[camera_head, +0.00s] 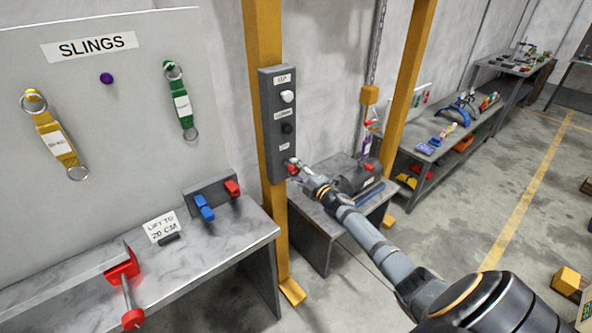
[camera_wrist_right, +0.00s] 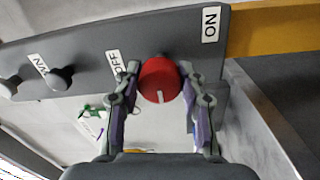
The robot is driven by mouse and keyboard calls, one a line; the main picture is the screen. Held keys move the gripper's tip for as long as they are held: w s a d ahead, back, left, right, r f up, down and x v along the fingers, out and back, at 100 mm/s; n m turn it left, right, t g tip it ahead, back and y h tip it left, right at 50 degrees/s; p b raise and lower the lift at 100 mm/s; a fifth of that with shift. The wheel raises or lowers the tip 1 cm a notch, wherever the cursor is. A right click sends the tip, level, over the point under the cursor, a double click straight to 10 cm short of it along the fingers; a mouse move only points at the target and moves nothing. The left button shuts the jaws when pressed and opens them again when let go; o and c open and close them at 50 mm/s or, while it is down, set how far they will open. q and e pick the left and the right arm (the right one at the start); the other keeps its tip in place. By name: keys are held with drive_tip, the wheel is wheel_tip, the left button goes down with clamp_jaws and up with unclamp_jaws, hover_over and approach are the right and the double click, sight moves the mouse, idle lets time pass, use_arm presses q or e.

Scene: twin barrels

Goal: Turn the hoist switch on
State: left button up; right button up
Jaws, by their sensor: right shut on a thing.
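The hoist control panel (camera_head: 268,130) is a dark grey upright box on a yellow post. Its red rotary switch (camera_head: 292,169) sits near the bottom of the panel. In the right wrist view the red switch (camera_wrist_right: 160,82) is between the two fingers of my right gripper (camera_wrist_right: 160,90), which is shut on it. A short white mark shows on the knob's lower side there. The OFF label (camera_wrist_right: 115,61) is left of the knob and the ON label (camera_wrist_right: 211,24) is to its upper right. My right gripper (camera_head: 297,172) also reaches the panel in the head view. My left gripper is not in view.
Above the switch are a white button (camera_head: 287,96) and a black button (camera_head: 287,128). A grey bench (camera_head: 235,245) with red and blue clips stands at left, below the slings board (camera_head: 110,120). A small table (camera_head: 320,215) is behind my right arm.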

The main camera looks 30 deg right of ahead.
drive_tip(key=shift+r, duration=0.1)
drive_tip(key=o, duration=1.1)
drive_tip(key=shift+w, duration=0.1)
drive_tip(key=shift+o, duration=0.2)
drive_tip(key=s, duration=1.2)
drive_tip(key=shift+d+f, duration=0.25)
drive_tip(key=shift+d, duration=0.15)
